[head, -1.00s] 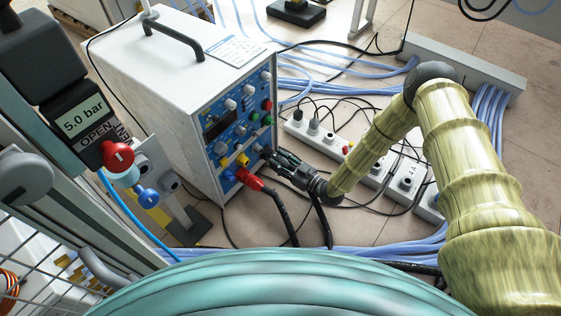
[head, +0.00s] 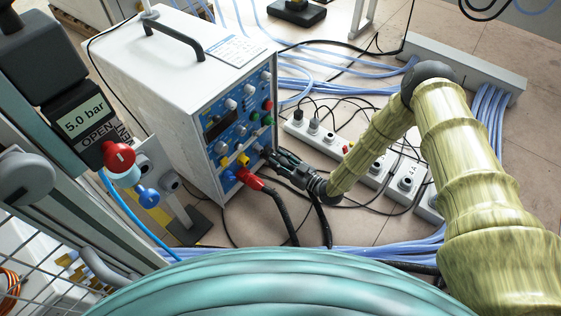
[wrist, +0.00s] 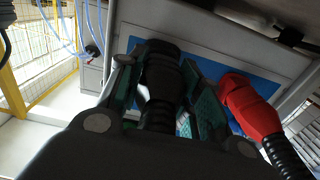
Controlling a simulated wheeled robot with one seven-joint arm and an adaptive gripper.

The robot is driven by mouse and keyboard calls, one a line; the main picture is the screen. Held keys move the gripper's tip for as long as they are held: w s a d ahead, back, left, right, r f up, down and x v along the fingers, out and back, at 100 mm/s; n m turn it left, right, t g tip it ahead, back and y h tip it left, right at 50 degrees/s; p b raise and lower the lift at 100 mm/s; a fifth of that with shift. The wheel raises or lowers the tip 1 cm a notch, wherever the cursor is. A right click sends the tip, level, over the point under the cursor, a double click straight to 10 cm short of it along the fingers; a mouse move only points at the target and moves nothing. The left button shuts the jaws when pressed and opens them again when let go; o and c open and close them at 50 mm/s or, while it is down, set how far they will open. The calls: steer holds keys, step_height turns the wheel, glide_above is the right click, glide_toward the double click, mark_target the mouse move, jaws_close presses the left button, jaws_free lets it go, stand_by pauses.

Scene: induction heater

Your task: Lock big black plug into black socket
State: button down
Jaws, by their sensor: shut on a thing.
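The big black plug (wrist: 160,80) is between the fingers of my gripper (wrist: 163,88) in the wrist view. My gripper is shut on it, with one finger on each side. In the head view my gripper (head: 283,164) is at the lower right of the heater's blue front panel, and the plug there is mostly hidden by the fingers. The plug's front end is at the panel. The black socket is hidden behind the plug, so I cannot tell how deep the plug sits or whether it is locked.
A red plug (head: 248,179) with a black cable sits in the panel close beside my gripper; it also shows in the wrist view (wrist: 250,108). The white heater box (head: 150,85) stands left. Power strips (head: 380,170) and blue cables (head: 340,88) lie on the floor to the right.

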steer(key=shift+w+a, duration=0.3)
steer(key=shift+a, duration=0.1)
stand_by(0.4)
steer(key=shift+m, duration=0.8)
steer(key=shift+m, duration=0.9)
steer(key=shift+a+m+b, duration=0.1)
steer(key=shift+m+b, duration=0.2)
steer(key=shift+m, duration=0.5)
